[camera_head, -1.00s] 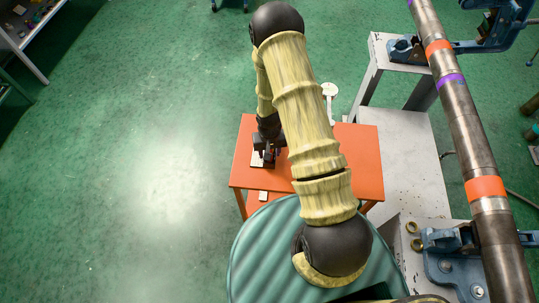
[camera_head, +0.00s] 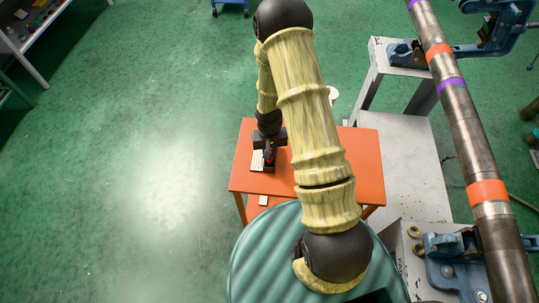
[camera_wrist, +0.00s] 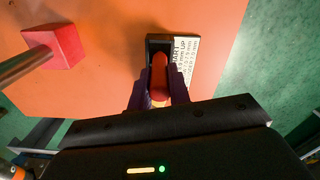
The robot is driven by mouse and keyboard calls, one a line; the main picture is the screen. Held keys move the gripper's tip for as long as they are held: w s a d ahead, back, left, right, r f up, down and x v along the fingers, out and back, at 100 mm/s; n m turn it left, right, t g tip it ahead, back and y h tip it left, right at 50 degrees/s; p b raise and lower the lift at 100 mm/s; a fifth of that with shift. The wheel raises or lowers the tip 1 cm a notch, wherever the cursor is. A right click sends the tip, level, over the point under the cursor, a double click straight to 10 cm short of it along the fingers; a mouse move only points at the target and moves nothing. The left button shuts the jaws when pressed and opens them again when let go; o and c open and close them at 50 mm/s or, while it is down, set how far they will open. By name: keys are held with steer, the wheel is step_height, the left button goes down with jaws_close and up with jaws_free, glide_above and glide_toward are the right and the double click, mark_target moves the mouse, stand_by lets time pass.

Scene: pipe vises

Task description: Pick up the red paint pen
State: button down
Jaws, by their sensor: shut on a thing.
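A small black holder (camera_wrist: 157,41) with a white printed label (camera_wrist: 184,55) is right at the pen, on the orange table. I cannot tell whether the pen's lower end is still inside the holder. In the head view my gripper (camera_head: 270,153) is low over the left part of the table, with a sliver of red between its fingers.
The orange table (camera_head: 355,165) has bare room to the right. A pink-red block (camera_wrist: 58,45) with a metal rod lies left in the wrist view. A long steel pipe (camera_head: 467,130) in blue vises stands at the right, beside a grey bench (camera_head: 410,165).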

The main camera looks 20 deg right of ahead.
step_height(320, 180, up, 7)
steer(key=shift+b, duration=0.65)
